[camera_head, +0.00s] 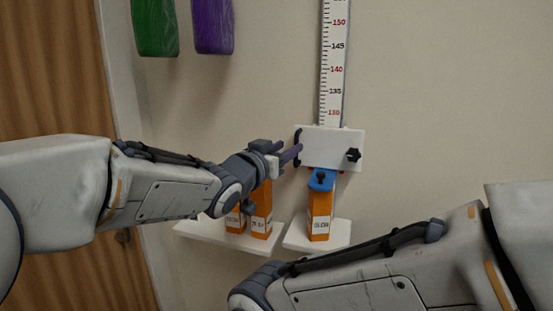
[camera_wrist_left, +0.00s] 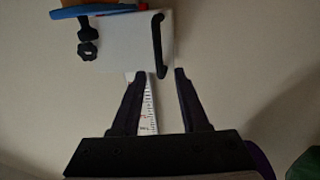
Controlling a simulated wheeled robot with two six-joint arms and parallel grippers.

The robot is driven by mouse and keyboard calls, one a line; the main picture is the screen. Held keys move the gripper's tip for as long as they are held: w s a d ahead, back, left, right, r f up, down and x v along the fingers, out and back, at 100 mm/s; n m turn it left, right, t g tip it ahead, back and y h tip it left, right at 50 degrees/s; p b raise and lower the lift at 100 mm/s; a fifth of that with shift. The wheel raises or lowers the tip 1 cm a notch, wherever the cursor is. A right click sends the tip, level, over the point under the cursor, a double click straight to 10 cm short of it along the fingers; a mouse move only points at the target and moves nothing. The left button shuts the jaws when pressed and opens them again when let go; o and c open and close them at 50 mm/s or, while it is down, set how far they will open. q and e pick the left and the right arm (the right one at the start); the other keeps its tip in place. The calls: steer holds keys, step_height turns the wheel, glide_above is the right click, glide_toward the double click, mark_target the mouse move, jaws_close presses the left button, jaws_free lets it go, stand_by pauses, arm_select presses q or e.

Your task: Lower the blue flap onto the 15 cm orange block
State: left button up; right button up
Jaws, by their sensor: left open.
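The blue flap (camera_head: 321,180) hangs under a white sliding carriage (camera_head: 333,147) on the wall scale. It is at the top of the orange block (camera_head: 319,225), whose label is too small to read surely; I cannot tell whether they touch. The carriage has a black handle (camera_head: 297,147) on its left side and a black knob (camera_head: 353,155) on its right. My left gripper (camera_head: 290,155) is open at the handle. In the left wrist view, the handle (camera_wrist_left: 158,45) stands just beyond and between the spread fingertips (camera_wrist_left: 164,72). My right gripper is out of view.
The wall scale (camera_head: 332,65) rises above the carriage. The block stands on a white shelf (camera_head: 300,241). Orange blocks (camera_head: 261,211) stand on another white shelf (camera_head: 200,235) to the left, partly behind my left arm. Green (camera_head: 155,28) and purple (camera_head: 213,27) items hang at upper left.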

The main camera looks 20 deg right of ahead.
arm_select(q)
steer(key=v, duration=0.5)
steer(key=shift+a+b, duration=0.1)
steer(key=shift+b, duration=0.2)
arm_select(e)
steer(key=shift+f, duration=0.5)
arm_select(q)
steer(key=s+a+f+n+g+y+p, duration=0.1)
steer(key=s+a+f+g+y+p, duration=0.2)
steer(key=s+a+f, duration=0.4)
steer(key=s+a+f+n+g+y+p, duration=0.1)
steer(key=s+a+f+g+y+p, duration=0.15)
steer(key=s+a+f+y, duration=0.4)
steer(key=s+a+f+g+y, duration=0.1)
steer(key=s+a+f+g, duration=0.2)
steer(key=s, duration=0.5)
steer(key=s+a+f+g+y+p, duration=0.1)
steer(key=s+a+f+g, duration=0.2)
steer(key=s, duration=0.5)
steer(key=shift+f+g, duration=0.65)
steer(key=shift+f, duration=0.15)
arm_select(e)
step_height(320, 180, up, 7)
arm_select(q)
steer(key=shift+w+a, duration=0.1)
steer(key=shift+a, duration=0.05)
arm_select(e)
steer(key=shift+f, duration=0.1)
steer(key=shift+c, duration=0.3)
